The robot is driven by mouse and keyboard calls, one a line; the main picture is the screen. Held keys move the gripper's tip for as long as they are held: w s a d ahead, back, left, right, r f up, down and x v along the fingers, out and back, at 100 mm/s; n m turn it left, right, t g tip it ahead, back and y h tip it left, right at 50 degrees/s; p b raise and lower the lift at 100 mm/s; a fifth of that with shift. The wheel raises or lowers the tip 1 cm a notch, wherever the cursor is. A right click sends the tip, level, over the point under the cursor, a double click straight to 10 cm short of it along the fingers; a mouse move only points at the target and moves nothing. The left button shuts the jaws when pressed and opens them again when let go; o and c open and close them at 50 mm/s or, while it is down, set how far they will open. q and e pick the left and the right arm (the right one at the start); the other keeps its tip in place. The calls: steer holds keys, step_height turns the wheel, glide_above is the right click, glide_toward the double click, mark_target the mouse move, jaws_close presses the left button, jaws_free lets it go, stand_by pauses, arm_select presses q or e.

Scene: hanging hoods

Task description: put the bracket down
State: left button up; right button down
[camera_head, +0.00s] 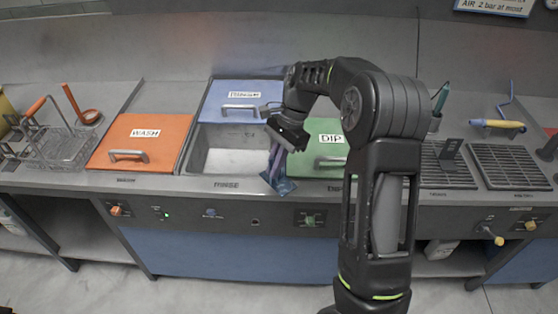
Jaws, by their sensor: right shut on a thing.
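My right gripper (280,146) is above the right end of the open rinse basin, next to the green DIP lid. It is shut on a purple and blue-grey piece, which I take to be the bracket (280,180). The bracket hangs below the jaws, in front of the divide between the rinse basin and the DIP lid. I cannot tell whether its lower end touches the counter rim. The jaws partly hide its upper end. My left gripper is not in view.
The rinse basin (232,162) is open, its blue lid (230,96) behind it. The orange WASH lid (142,132) and green DIP lid (318,165) are closed. A wire basket (60,148) stands left. Two dark grates (512,168) lie right; a dark piece (450,148) stands at the left one.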

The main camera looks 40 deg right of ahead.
steer(key=a+f+n+g+h+b, duration=0.3)
steer(key=a+f+n+g+h, duration=0.1)
steer(key=a+f+n, duration=1.1)
step_height(320, 180, down, 3)
steer(key=shift+s+r+n+h+b, duration=0.1)
steer(key=shift+s+n+h+b, duration=0.3)
steer(key=shift+n, duration=0.7)
steer(key=shift+s+d, duration=0.1)
steer(key=shift+d, duration=0.05)
